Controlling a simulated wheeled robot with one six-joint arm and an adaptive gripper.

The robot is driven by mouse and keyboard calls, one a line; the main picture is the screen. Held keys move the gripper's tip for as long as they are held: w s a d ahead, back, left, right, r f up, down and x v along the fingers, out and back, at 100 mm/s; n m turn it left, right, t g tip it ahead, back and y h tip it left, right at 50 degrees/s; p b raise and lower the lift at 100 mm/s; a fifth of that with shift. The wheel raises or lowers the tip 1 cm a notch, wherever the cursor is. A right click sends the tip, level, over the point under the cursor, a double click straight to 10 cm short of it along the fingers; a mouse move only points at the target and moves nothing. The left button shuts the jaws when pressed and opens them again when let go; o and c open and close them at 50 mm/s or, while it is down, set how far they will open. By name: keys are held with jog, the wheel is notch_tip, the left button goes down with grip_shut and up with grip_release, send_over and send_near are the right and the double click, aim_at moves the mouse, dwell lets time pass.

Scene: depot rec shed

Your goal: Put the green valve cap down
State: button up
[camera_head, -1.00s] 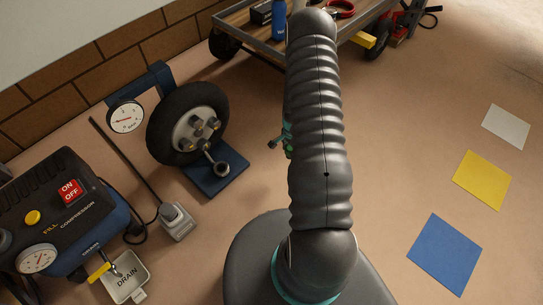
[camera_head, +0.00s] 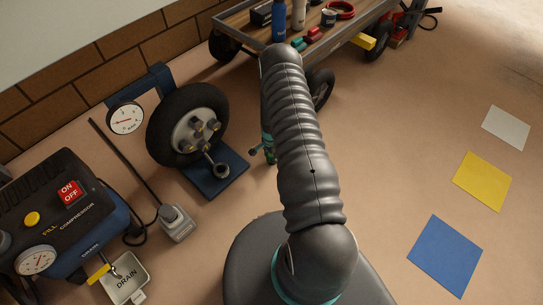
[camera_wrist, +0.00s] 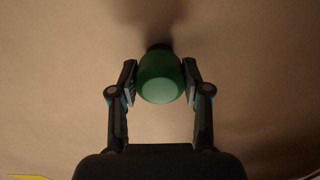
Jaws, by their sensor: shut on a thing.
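The green valve cap (camera_wrist: 160,80) is a rounded green piece between the two fingers of my gripper (camera_wrist: 159,82) in the wrist view. Both fingertips press on its sides, so my gripper is shut on it. A short dark part shows at the cap's far edge, with a dark shadow on the tan floor beyond it. I cannot tell how high the cap is above the floor. In the head view my own arm hides most of the gripper; only a small teal and dark part shows at the arm's left side.
A wheel on a blue stand (camera_head: 187,124) with a gauge is left of my arm. A compressor (camera_head: 62,222) and drain tray (camera_head: 126,279) are at lower left. A loaded cart (camera_head: 330,45) is behind. Blue (camera_head: 444,256), yellow (camera_head: 482,181) and white (camera_head: 506,127) squares lie on open floor at right.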

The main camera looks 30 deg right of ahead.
jog(key=shift+f, duration=0.15)
jog(key=o, duration=1.2)
jog(key=shift+c, duration=0.2)
jog(key=shift+r, duration=0.2)
